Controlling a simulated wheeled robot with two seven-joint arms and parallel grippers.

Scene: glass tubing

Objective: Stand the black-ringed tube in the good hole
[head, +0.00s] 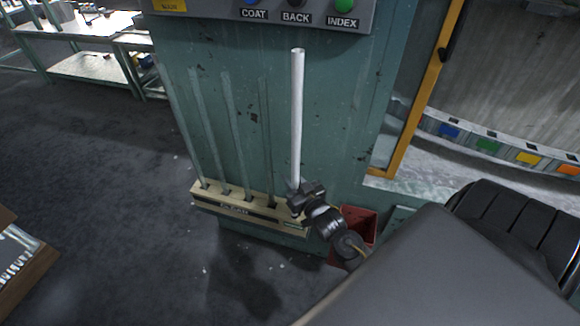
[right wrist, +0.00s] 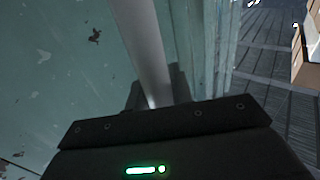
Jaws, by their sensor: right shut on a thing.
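A long white tube (head: 297,110) stands nearly upright in my right gripper (head: 301,196), which is shut on it near its lower end. It also shows in the right wrist view (right wrist: 143,45), running up from between the jaws. No black ring shows on its visible length; the lower end is hidden by the gripper. A cream rack (head: 215,200) with a row of dark holes runs along the cabinet's foot. The gripper is in front of the rack's right end. I cannot tell whether the tube touches the rack. My left gripper is not in view.
The green cabinet (head: 222,50) rises behind the rack; thin upright streaks above the holes may be tubes or grooves. A panel with COAT, BACK and INDEX buttons (head: 295,16) is above. A red bin (head: 358,222) sits right of the gripper. Floor at left is open.

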